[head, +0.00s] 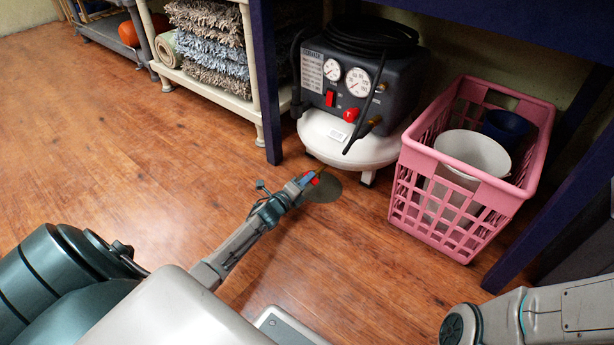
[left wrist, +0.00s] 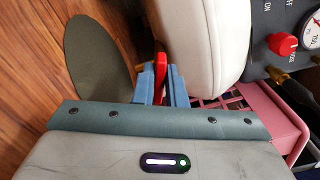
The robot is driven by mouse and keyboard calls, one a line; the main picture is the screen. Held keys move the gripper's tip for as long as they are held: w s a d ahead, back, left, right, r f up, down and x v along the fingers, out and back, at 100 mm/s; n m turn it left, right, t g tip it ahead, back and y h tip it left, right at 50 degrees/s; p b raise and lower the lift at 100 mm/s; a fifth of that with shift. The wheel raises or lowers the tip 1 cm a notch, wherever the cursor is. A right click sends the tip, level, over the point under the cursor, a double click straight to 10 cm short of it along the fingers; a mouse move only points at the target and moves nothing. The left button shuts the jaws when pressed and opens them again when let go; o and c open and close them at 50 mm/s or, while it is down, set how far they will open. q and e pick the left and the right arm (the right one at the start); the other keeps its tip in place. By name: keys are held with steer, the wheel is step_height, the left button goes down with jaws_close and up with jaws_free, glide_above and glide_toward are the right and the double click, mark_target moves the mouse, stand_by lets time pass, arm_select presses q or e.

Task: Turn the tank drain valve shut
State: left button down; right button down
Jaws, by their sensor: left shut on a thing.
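The compressor's white tank (head: 345,138) stands on the floor under the dark blue table, and its side also shows in the left wrist view (left wrist: 205,45). The drain valve's red handle (head: 312,179) is low at the tank's front left. My left gripper (head: 304,183) reaches it from the lower left. In the left wrist view my gripper (left wrist: 160,84) is shut on the red handle (left wrist: 160,62), between its blue fingertips. The fingers hide part of the handle, and the valve body is mostly hidden. My right gripper is outside the views; only part of the right arm shows.
A dark flat round patch (head: 323,188) lies on the floor under the valve. A pink basket (head: 437,207) with a white bucket (head: 474,152) stands right of the tank. A blue table leg (head: 266,85) and a shelf of folded rugs (head: 212,45) stand left. The wood floor at left is clear.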

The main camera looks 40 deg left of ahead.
arm_select(q)
steer(key=shift+f+n+p, duration=0.1)
steer(key=shift+n+p, duration=1.1)
steer(key=shift+n, duration=1)
steer(key=c, duration=1.5)
jaws_free()
steer(key=s+p, duration=0.1)
steer(key=s, duration=0.2)
steer(key=s+p, duration=0.2)
steer(key=s, duration=0.1)
steer(key=s+p, duration=0.2)
steer(key=s, duration=0.2)
steer(key=shift+a, duration=0.4)
steer(key=shift+s, duration=0.4)
